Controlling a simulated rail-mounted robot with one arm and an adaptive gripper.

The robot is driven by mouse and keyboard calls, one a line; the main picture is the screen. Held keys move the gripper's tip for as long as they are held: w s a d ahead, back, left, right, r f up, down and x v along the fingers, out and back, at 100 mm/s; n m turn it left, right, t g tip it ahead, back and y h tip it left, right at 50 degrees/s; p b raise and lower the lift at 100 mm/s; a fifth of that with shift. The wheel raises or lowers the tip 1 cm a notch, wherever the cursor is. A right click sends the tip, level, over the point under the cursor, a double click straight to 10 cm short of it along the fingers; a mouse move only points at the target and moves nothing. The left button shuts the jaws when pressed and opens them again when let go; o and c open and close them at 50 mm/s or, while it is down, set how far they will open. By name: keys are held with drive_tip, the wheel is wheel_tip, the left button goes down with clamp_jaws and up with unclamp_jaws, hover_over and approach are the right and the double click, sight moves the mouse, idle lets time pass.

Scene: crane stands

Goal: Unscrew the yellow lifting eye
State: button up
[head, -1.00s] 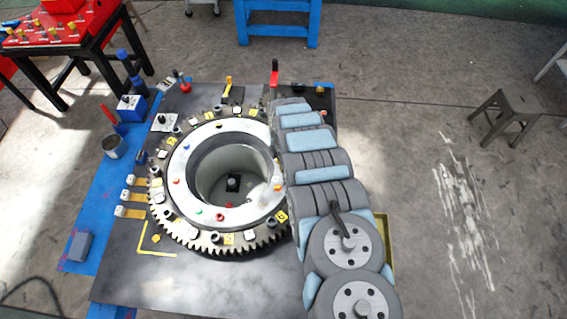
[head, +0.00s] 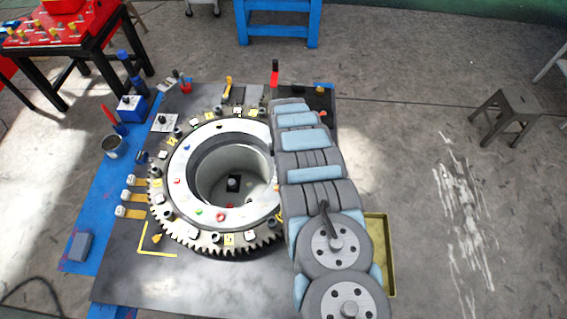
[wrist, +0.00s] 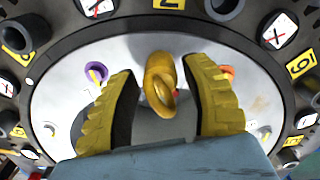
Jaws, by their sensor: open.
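The yellow lifting eye (wrist: 160,82) stands up in the middle of the wrist view, above the pale ring face (wrist: 58,92). My gripper (wrist: 162,100) is open, with one yellow ribbed finger on each side of the eye. Gaps show between the eye and both fingers, so neither appears to touch it. The foot of the eye is hard to see. In the head view my arm covers the right side of the white ring (head: 245,213), and I cannot make out the eye or my gripper there.
A purple eye (wrist: 96,72) lies left of my fingers and an orange piece (wrist: 226,71) right of them. Dark sockets and numbered tags surround the ring. The toothed gear rim (head: 190,241) sits on a dark table. A yellow tray (head: 388,255) shows beside my arm.

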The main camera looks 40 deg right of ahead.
drive_tip(key=m, duration=1.2)
drive_tip(key=shift+b, duration=0.4)
drive_tip(key=shift+m, duration=0.8)
drive_tip(key=m+b, duration=0.1)
drive_tip(key=m, duration=0.2)
drive_tip(key=shift+m, duration=0.3)
drive_tip(key=m+b, duration=0.1)
drive_tip(key=m, duration=0.2)
drive_tip(key=shift+f+m, duration=0.1)
drive_tip(key=shift+m, duration=0.2)
drive_tip(key=shift+m+b, duration=0.35)
drive_tip(key=shift+m, duration=0.45)
drive_tip(key=shift+m+b, duration=0.6)
drive_tip(key=shift+m, duration=0.6)
drive_tip(key=m, duration=0.2)
drive_tip(key=shift+m+b, duration=0.3)
drive_tip(key=shift+b, duration=0.1)
